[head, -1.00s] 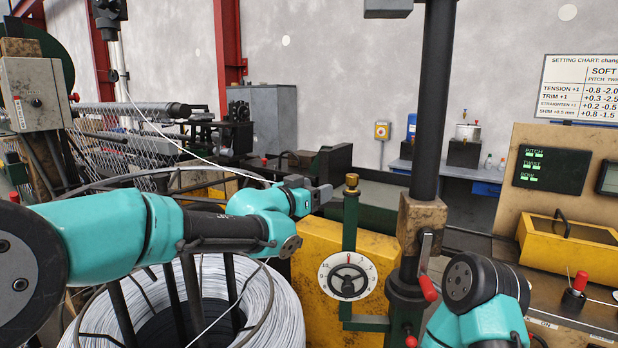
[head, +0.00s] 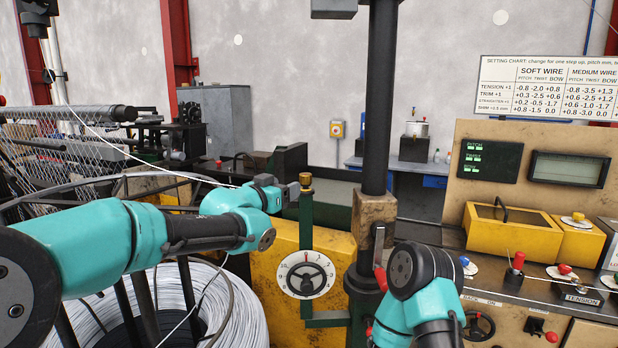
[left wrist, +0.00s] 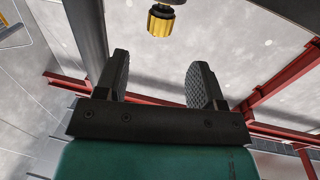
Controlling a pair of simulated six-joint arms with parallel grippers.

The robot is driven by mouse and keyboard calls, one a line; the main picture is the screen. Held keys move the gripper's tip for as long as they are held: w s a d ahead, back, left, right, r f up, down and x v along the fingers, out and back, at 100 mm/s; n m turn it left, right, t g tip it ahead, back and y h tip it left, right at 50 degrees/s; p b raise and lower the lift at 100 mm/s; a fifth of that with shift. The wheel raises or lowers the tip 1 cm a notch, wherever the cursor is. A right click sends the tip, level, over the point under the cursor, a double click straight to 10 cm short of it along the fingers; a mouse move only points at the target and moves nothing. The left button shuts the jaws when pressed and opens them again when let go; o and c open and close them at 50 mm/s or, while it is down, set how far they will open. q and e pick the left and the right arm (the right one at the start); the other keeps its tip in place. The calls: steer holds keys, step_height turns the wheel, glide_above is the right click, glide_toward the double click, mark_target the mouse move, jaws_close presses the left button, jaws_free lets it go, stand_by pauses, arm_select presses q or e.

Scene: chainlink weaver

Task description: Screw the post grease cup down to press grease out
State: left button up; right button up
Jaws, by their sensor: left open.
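The grease cup (head: 306,181) is a small brass cap on top of the dark green post (head: 306,220). It also shows in the left wrist view as a knurled golden cap (left wrist: 160,20), ahead of the fingertips and roughly centred between them. My left gripper (head: 288,190) is just left of the cup in the head view, at about its height. In the left wrist view its two fingers (left wrist: 160,75) are apart with nothing between them. My right arm shows at the lower right of the head view, but its gripper is out of view.
A white dial with a black handwheel (head: 306,275) sits lower on the post, before a yellow cabinet (head: 265,265). A thick dark column (head: 379,100) stands close on the right. A wire coil (head: 235,315) lies below my left arm. A control panel (head: 535,170) is at right.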

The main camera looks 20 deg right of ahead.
mark_target(310, 176)
arm_select(q)
steer(key=x, duration=1.2)
steer(key=c, duration=0.9)
steer(key=shift+w+r+m+g+h, duration=0.1)
steer(key=shift+r+m+g+h, duration=0.05)
steer(key=shift+m+g+h, duration=0.4)
steer(key=shift+m+g+h, duration=0.55)
steer(key=shift+g, duration=0.2)
steer(key=shift+d+m+g+h, duration=0.1)
steer(key=shift+m+g+h, duration=0.3)
steer(key=shift+m+g, duration=0.6)
steer(key=shift+s+g, duration=0.25)
steer(key=shift+g, duration=0.25)
